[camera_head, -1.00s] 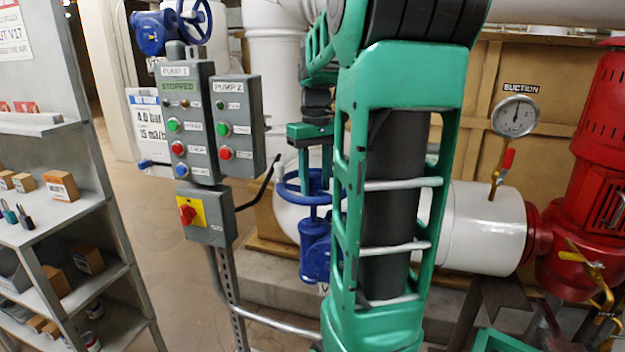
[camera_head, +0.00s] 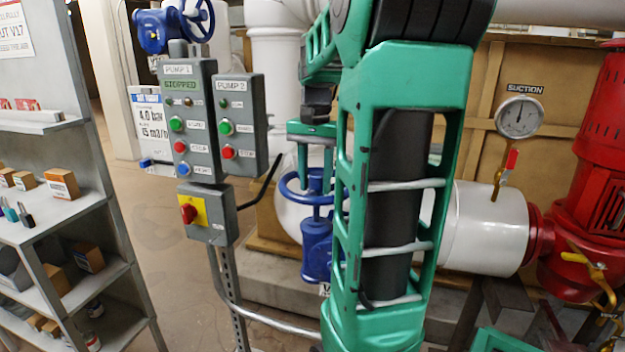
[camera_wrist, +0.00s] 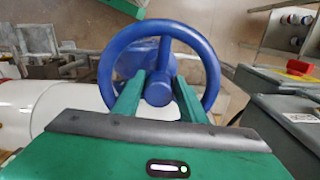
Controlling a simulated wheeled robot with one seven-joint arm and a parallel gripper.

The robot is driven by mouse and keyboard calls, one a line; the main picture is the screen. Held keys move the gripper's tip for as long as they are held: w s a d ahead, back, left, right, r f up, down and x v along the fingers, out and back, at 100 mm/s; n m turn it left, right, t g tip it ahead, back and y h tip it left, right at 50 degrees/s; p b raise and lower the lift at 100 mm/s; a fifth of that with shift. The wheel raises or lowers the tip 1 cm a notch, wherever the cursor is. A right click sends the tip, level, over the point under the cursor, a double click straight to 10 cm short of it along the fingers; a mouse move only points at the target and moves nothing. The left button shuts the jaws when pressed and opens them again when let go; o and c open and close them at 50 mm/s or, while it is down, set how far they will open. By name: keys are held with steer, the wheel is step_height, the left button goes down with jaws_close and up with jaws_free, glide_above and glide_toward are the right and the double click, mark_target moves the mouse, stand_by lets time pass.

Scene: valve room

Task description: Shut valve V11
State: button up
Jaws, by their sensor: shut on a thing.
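A blue valve with a handwheel (camera_head: 284,187) on top stands at the middle of the head view, its blue body (camera_head: 317,250) below. Its tag (camera_head: 324,289) is mostly hidden behind my arm; only a "V" shows, so I cannot read the number. My gripper (camera_head: 314,165) points down onto the wheel from above. In the wrist view, the round blue handwheel (camera_wrist: 158,28) lies under my gripper (camera_wrist: 159,77). Its two green fingers reach inside the rim, one on each side of the hub (camera_wrist: 158,92), and are shut on the wheel.
Grey pump control boxes (camera_head: 190,120) on a post stand close left of the valve. Another blue valve (camera_head: 170,28) is above them. A shelf (camera_head: 100,200) is far left. A white pipe (camera_head: 487,228), a suction gauge (camera_head: 519,117) and a red pump (camera_head: 590,190) are right.

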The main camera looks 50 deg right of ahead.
steer(key=m, duration=0.3)
steer(key=d+m, duration=0.1)
steer(key=m, duration=0.1)
steer(key=shift+w+r+m, duration=0.15)
steer(key=shift+r+m, duration=0.1)
steer(key=shift+m, duration=0.05)
steer(key=m, duration=0.5)
steer(key=shift+d, duration=0.15)
steer(key=o, duration=1)
